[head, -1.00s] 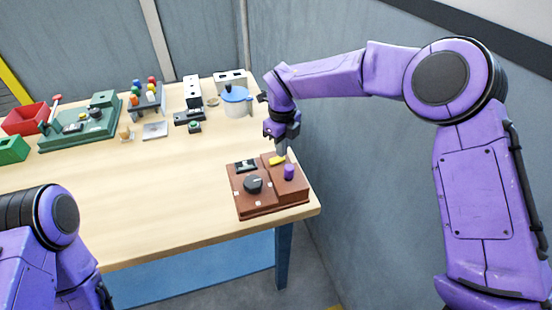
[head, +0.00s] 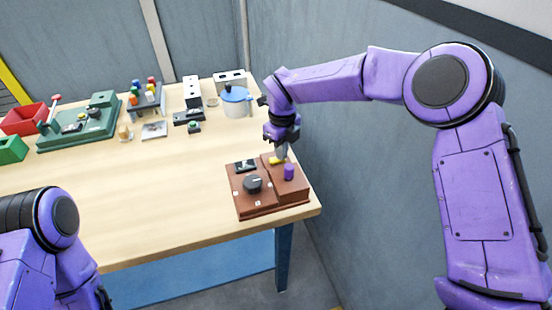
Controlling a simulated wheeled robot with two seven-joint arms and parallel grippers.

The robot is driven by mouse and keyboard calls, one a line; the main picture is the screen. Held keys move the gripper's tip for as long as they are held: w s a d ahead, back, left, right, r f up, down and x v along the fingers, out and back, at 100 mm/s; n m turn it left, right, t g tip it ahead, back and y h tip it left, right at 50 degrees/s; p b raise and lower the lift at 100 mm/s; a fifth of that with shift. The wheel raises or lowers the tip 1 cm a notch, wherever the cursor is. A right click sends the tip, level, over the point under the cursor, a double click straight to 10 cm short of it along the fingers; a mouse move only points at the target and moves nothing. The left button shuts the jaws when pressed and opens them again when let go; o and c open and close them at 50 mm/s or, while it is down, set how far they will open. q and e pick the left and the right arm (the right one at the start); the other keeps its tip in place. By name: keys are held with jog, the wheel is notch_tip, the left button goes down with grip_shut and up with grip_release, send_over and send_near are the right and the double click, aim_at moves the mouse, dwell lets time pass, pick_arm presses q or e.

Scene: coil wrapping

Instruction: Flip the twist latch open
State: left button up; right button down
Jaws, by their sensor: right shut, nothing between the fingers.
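A brown panel box (head: 257,206) sits at the right front corner of the table. On it are a yellow latch piece (head: 276,161), a purple cylinder (head: 288,172), a black round knob (head: 253,184) and a black display-like part (head: 245,166). I cannot tell for sure which part is the twist latch; the yellow piece looks most like it. My right gripper (head: 282,154) points down with its shut, empty fingertips at the yellow piece, partly hiding it. I cannot tell if they touch. My left arm shows at the lower left, but its gripper is out of view.
A green panel box (head: 75,137), a red bin (head: 24,118), a green bin (head: 12,150), a bottle rack (head: 147,103) and a blue-lidded pot (head: 236,102) stand along the back. The table's middle is clear. A grey wall is close on the right.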

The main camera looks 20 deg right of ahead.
jog(key=shift+s+f, duration=0.1)
jog(key=shift+w+r+p, duration=0.2)
jog(key=shift+r+p, duration=0.75)
jog(key=shift+r, duration=0.1)
jog(key=shift+s+r+p, duration=0.1)
jog(key=shift+r+p, duration=1.8)
jog(key=shift+r, duration=0.55)
